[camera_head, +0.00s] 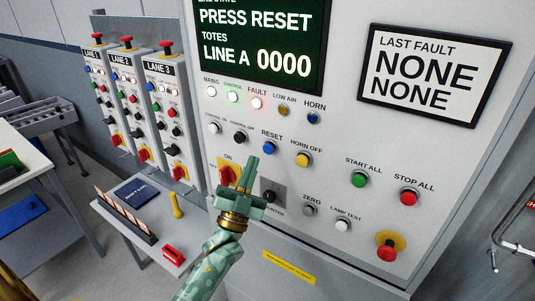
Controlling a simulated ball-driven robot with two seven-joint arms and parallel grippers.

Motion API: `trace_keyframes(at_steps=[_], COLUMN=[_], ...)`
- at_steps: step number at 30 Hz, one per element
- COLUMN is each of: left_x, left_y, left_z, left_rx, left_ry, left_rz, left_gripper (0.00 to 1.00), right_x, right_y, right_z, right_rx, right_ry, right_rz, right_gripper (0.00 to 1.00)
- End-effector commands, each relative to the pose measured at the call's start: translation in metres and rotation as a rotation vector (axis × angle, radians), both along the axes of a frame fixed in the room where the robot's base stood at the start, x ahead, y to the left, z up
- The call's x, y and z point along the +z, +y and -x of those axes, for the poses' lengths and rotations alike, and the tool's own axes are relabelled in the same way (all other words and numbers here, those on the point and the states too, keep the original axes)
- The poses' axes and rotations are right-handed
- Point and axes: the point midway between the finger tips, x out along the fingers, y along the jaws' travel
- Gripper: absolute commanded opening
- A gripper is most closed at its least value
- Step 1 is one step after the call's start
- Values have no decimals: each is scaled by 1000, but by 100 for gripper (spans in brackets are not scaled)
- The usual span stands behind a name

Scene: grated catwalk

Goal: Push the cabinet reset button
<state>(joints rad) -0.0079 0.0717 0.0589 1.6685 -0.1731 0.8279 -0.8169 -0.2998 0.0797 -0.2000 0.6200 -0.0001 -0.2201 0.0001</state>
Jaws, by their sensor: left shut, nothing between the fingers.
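The blue reset button (269,147) sits under the label RESET on the white cabinet (345,180) front, left of the yellow HORN OFF button. My left gripper (251,163) is shut and empty, its fingers pointing up. Its fingertips appear just below and left of the reset button in the picture; I cannot tell how far they are from the panel. My right gripper is not in view.
Close to the gripper are a red-yellow rotary switch (228,175), a black knob (270,196) and the horn-off button (302,160). A red emergency stop (388,248) sits lower right. A small table (190,235) with loose items stands left, before three lane panels (165,110).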

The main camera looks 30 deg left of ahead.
Motion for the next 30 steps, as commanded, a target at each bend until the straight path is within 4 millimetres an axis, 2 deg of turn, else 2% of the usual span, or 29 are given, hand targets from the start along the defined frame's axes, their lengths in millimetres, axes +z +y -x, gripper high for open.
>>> trace_keyframes(at_steps=[3, 9, 30], left_x=[-2, -1, 0], left_y=[-1, -2, -2], left_z=[-13, -25, -26], left_rx=[0, -1, -1], left_ry=[0, -1, 1], left_rz=[0, 0, -1], left_gripper=[0, 0, 0], right_x=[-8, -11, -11], right_y=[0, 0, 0], right_z=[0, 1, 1], right_rx=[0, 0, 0], right_ry=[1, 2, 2], right_rz=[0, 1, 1], right_gripper=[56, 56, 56])
